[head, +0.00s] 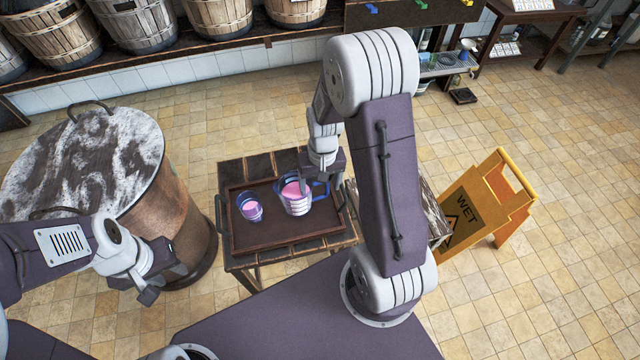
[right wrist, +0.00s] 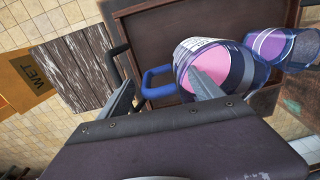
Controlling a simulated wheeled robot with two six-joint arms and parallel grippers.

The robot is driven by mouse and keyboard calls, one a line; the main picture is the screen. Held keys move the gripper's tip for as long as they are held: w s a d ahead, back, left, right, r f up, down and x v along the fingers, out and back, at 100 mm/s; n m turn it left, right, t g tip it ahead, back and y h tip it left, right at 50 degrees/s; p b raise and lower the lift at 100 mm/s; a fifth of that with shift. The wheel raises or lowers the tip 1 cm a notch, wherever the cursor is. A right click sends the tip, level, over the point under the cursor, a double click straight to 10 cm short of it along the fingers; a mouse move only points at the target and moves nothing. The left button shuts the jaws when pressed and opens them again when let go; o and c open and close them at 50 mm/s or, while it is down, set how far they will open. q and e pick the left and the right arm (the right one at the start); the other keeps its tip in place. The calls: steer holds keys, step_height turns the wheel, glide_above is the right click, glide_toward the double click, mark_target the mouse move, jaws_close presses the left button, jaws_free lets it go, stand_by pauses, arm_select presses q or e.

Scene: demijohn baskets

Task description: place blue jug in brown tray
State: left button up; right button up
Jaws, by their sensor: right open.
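The blue jug (head: 296,207) with pink contents stands upright on the brown tray (head: 285,244), in its right half. In the right wrist view the jug (right wrist: 188,71) shows its blue handle between my fingers. My right gripper (head: 313,188) is open at the jug. In the right wrist view (right wrist: 163,95) one finger overlaps the jug's mouth and the other is beyond the handle; I cannot tell whether they touch it. My left gripper (head: 155,285) hangs empty beside the large barrel, its jaw opening unclear.
A smaller blue-rimmed cup (head: 250,208) with pink contents stands left of the jug on the tray. The tray lies on a wooden table (head: 262,166). A large lidded barrel (head: 172,215) stands left, and a yellow WET sign (head: 487,205) right. Baskets line the back shelf.

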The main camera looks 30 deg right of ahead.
step_height(320, 180, up, 12)
steer(key=p, duration=0.3)
steer(key=s+a+f+n+t, duration=0.1)
steer(key=s+a+f+n, duration=0.15)
steer(key=s+a, duration=0.45)
step_height(320, 180, up, 7)
steer(key=s+d+p, duration=0.1)
steer(key=d+p, duration=0.1)
steer(key=p, duration=0.5)
steer(key=shift+s, duration=0.15)
